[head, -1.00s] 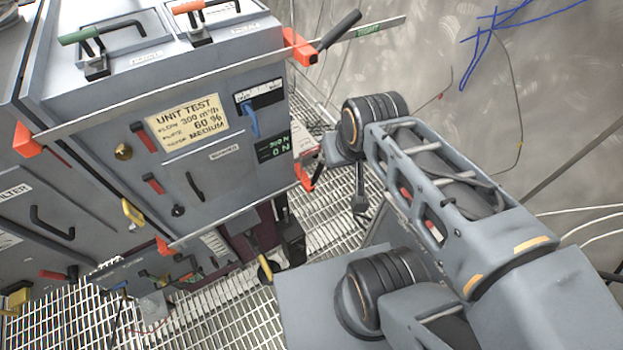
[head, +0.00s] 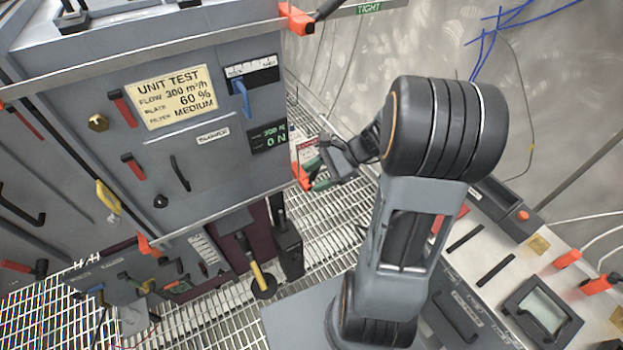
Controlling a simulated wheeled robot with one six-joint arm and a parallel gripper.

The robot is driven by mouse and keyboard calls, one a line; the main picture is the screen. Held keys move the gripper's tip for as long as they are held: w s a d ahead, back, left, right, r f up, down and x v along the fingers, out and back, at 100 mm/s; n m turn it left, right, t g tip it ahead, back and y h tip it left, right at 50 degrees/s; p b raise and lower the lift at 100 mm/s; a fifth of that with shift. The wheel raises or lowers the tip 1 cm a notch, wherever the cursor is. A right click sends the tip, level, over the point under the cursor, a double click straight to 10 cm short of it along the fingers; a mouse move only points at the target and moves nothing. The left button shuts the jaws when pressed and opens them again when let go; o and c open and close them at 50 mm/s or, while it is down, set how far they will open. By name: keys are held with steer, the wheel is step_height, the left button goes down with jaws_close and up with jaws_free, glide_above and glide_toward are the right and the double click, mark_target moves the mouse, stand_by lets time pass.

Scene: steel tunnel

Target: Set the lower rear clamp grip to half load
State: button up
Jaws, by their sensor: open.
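The grey blower cabinet (head: 205,150) fills the left and middle. Two clamp bars cross its front. The upper bar (head: 150,62) ends at a red-orange corner piece with a dark grip (head: 327,8) and a green "TIGHT" label. The lower bar (head: 228,210) ends at a red-orange corner piece (head: 301,176) on the cabinet's lower right edge. My gripper (head: 328,168) is open, just right of that lower corner. It partly hides the clamp end there; small green and red-orange parts show around it. I cannot tell whether it touches the grip.
A blue lever (head: 241,98) and a green-lit display (head: 268,136) are on the cabinet front. A yellow-handled tool (head: 257,266) stands below it. A console with a screen (head: 543,315) and red-orange knobs is at lower right. Grated floor (head: 330,235) lies between.

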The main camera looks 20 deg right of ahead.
steer(key=w+d+f+m+t+y+b, duration=0.1)
steer(key=w+d+f+m+t+b, duration=0.2)
steer(key=d+f+m+t, duration=0.35)
steer(key=w+d+f+m+t+b, duration=0.2)
steer(key=d+f+m+t, duration=0.3)
steer(key=d+f+m, duration=0.25)
steer(key=x, duration=1.3)
steer(key=shift+a, duration=0.1)
steer(key=shift+c, duration=0.4)
jaws_close()
steer(key=shift+w, duration=0.1)
